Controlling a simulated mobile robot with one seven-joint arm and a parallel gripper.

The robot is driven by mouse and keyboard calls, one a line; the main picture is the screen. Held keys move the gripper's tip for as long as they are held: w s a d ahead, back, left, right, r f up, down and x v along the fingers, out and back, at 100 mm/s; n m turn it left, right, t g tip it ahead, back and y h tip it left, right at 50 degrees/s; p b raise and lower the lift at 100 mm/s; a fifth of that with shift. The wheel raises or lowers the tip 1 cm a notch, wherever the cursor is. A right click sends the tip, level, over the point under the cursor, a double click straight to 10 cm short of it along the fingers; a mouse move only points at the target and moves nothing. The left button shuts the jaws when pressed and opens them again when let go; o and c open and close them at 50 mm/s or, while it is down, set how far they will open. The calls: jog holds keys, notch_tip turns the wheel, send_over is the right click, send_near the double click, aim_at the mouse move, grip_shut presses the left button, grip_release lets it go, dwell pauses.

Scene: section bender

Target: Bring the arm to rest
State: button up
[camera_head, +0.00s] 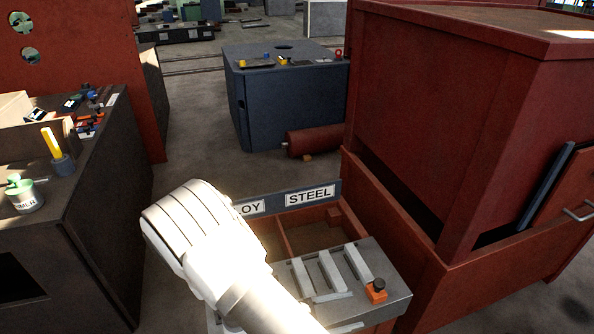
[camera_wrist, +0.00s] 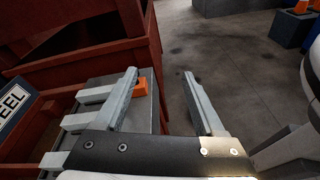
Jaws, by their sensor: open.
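My gripper (camera_wrist: 160,98) is open and empty in the wrist view, its two fingers apart with bare floor showing between them. Its left finger overlaps the view of a grey plate with pale bars, close to an orange block (camera_wrist: 141,87). In the head view my white arm reaches up from the bottom centre, and my gripper is not clearly seen there. The grey plate (camera_head: 393,291) sits on the red bin at the lower right, with its pale bars and the orange block with a dark knob (camera_head: 376,290).
The open red bin (camera_head: 334,215) has compartments and a STEEL label (camera_head: 310,195). A large red cabinet (camera_head: 440,110) stands at right, a dark bench (camera_head: 100,220) with small items at left. Floor between is clear.

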jog(key=s+d+r+m+y+p, duration=0.1)
jog(key=s+r+m+y+p, duration=0.2)
jog(key=r, duration=1.2)
jog(key=s+d+r+m+y+p, duration=0.1)
jog(key=s+r+m+y+p, duration=0.2)
jog(key=r, duration=1.2)
jog(key=s+d+r+m+y+p, duration=0.1)
jog(key=s+r+m+y+p, duration=0.2)
jog(key=r+m+y+p, duration=0.5)
notch_tip(320, 180, up, 8)
jog(key=m+p, duration=0.1)
jog(key=m, duration=0.3)
jog(key=shift+s+t+y, duration=0.3)
jog(key=shift+d+f+m, duration=0.1)
jog(key=shift+f+m, duration=0.1)
jog(key=shift+m, duration=0.1)
